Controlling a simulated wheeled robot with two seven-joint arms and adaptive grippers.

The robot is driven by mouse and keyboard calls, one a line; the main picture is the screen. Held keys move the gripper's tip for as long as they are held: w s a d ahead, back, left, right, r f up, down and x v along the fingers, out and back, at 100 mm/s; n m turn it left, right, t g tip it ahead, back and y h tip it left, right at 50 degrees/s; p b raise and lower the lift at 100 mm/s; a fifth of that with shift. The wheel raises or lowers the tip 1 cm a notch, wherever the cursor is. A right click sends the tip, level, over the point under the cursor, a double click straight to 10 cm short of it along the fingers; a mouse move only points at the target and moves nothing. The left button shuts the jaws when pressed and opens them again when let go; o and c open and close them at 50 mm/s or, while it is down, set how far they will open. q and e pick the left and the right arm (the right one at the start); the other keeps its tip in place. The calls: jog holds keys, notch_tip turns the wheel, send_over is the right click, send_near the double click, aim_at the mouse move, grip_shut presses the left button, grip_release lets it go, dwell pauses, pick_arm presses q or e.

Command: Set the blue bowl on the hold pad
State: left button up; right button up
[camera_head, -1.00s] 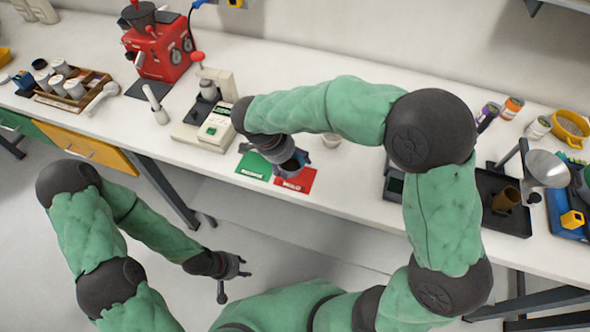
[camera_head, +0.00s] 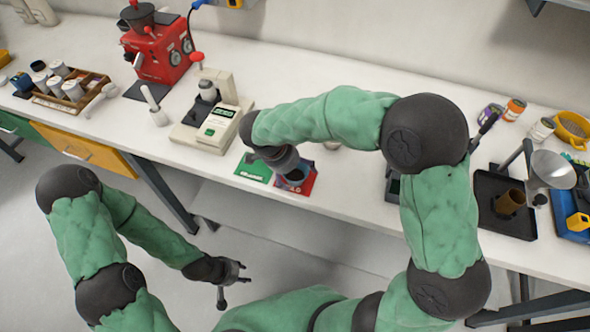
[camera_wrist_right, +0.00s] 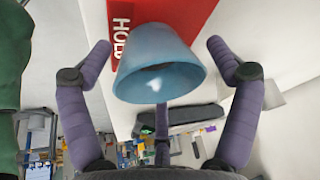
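The blue bowl (camera_wrist_right: 160,65) is in the right wrist view, between the spread fingers of my right gripper (camera_wrist_right: 160,75). Gaps show between the bowl and both side fingers. The bowl's narrow end is toward the red hold pad (camera_wrist_right: 190,15), which carries white "HOLD" lettering. I cannot tell whether bowl and pad touch. In the head view my right gripper (camera_head: 294,178) is over the red hold pad (camera_head: 309,186) and hides most of it and the bowl. My left gripper (camera_head: 234,282) hangs open and empty in front of the bench.
A green pad (camera_head: 253,170) lies left of the hold pad. A white scale-like device (camera_head: 212,125) and a red machine (camera_head: 158,48) stand further left. A dark tray (camera_head: 505,205) with a brown cup and a funnel (camera_head: 550,170) are at right.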

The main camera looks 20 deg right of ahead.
dwell(0.3)
jog(key=shift+r, duration=0.15)
jog(key=p+v, duration=0.3)
jog(key=v, duration=0.9)
jog(key=shift+p, duration=0.35)
jog(key=shift+c, duration=0.3)
dwell(1.3)
